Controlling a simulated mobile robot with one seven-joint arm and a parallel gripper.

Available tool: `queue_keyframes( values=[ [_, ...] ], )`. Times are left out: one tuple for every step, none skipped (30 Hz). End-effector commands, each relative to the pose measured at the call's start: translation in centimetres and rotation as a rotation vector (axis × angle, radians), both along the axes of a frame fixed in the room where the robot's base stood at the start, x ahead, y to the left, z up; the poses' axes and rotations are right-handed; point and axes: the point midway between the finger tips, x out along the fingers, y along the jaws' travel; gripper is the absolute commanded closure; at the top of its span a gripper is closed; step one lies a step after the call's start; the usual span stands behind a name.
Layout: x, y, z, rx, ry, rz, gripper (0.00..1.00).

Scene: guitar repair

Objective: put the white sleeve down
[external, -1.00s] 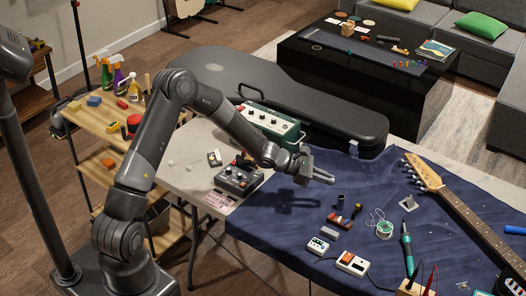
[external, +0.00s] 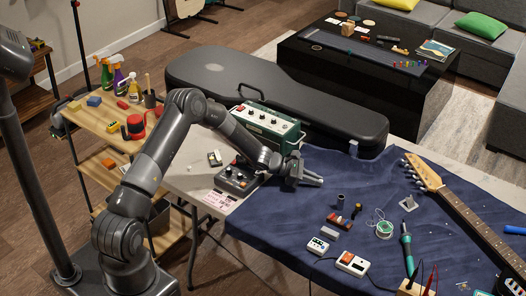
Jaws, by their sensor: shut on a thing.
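My gripper (external: 316,180) is at the left part of the blue cloth (external: 275,225), above it, with its fingers pointing right. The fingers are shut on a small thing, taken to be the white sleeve. The sleeve itself is too small or too hidden between the fingers to make out. The gripper is just right of the green amplifier (external: 268,128) and the grey pedal (external: 238,178). The gap between the fingers and the cloth is hard to judge.
A small dark cylinder (external: 340,201), a red-brown holder (external: 339,222), a solder spool (external: 384,229) and a white-topped box (external: 352,263) lie on the cloth. An electric guitar (external: 468,213) lies at right. Cloth left of the holder is clear.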

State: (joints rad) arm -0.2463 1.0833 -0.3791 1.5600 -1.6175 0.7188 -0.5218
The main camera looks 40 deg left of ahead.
Motion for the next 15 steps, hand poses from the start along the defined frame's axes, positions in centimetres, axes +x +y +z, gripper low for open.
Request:
queue_keyframes(
  values=[
    [0.02, -0.03, -0.44, -0.001, 0.0, 0.0, 1.0],
    [0.03, -0.03, -0.54, -0.001, 0.0, 0.0, 1.0],
    [0.04, -0.02, -0.54, -0.002, -0.001, 0.001, 1.0],
    [0.04, -0.01, -0.5, -0.002, -0.001, 0.001, 1.0],
    [0.05, -0.02, -0.48, -0.002, -0.001, 0.001, 1.0],
    [0.04, -0.01, -0.48, -0.002, -0.001, 0.001, 1.0],
    [0.04, -0.01, -0.47, -0.002, -0.001, 0.001, 1.0],
    [0.04, -0.01, -0.48, -0.002, -0.001, 0.001, 1.0],
    [0.03, -0.01, -0.55, -0.001, -0.001, 0.001, 1.0],
    [0.03, 0.0, -0.64, -0.001, -0.001, 0.001, 1.0],
    [0.03, -0.01, -0.73, -0.001, -0.001, 0.001, 1.0],
    [0.04, -0.01, -0.8, -0.001, -0.001, 0.001, 0.88],
    [0.05, 0.0, -0.76, -0.002, -0.001, 0.001, 0.85],
    [0.04, -0.01, -0.75, -0.002, -0.001, 0.001, 0.83],
    [0.04, 0.01, -0.74, -0.001, -0.001, 0.001, 0.8]
  ],
)
